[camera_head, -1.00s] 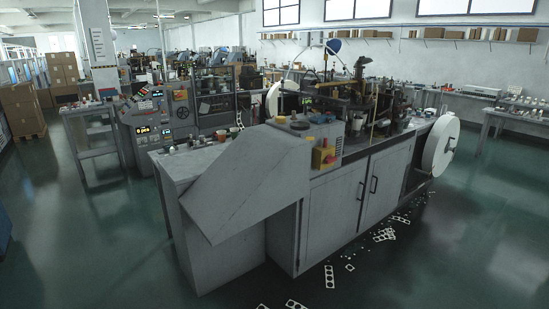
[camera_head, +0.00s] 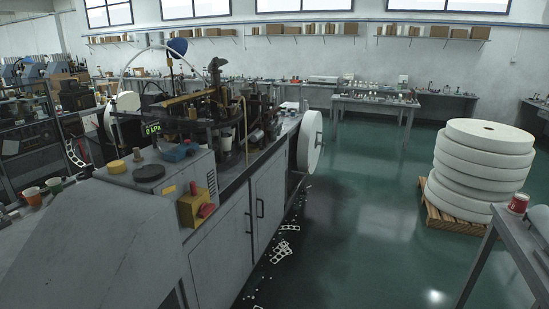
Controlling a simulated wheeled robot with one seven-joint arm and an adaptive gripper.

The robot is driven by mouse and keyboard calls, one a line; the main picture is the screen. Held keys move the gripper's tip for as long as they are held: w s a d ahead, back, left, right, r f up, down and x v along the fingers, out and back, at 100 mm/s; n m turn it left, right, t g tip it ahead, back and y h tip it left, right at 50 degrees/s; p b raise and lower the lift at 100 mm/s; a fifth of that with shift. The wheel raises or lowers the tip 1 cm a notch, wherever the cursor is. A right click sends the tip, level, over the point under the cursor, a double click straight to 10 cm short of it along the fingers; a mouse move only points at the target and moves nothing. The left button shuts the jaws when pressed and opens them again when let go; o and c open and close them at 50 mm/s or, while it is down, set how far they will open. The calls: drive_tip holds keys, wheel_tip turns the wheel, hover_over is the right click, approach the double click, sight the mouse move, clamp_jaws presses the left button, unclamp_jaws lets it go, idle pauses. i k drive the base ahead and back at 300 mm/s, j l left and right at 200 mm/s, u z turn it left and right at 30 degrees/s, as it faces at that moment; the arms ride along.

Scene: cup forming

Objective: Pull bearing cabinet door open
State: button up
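A grey machine cabinet stands left of centre in the head view. Its front has a left door (camera_head: 221,258) and a right door (camera_head: 270,198), both looking shut. Dark upright handles, the left one (camera_head: 249,223) and the right one (camera_head: 260,208), sit near the seam between the doors. No label tells me which door is the bearing cabinet door. My gripper is not in view.
Green floor (camera_head: 350,235) is clear right of the cabinet, apart from white scraps (camera_head: 284,249) along its base. White rolls (camera_head: 478,170) are stacked on a pallet at right. A grey table (camera_head: 515,235) stands at the right edge. A yellow-red switch box (camera_head: 196,207) juts out above the left door.

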sight(266, 184)
drive_tip(key=i+l+z, duration=0.1)
drive_tip(key=i+z, duration=0.2)
drive_tip(key=i, duration=1.15)
drive_tip(key=i+u, duration=0.4)
drive_tip(key=i+l+u, duration=0.15)
drive_tip(key=i+u, duration=0.25)
drive_tip(key=i+l+u, duration=0.2)
drive_tip(key=u, duration=0.2)
drive_tip(key=i+l+u, duration=0.65)
drive_tip(key=l, duration=0.1)
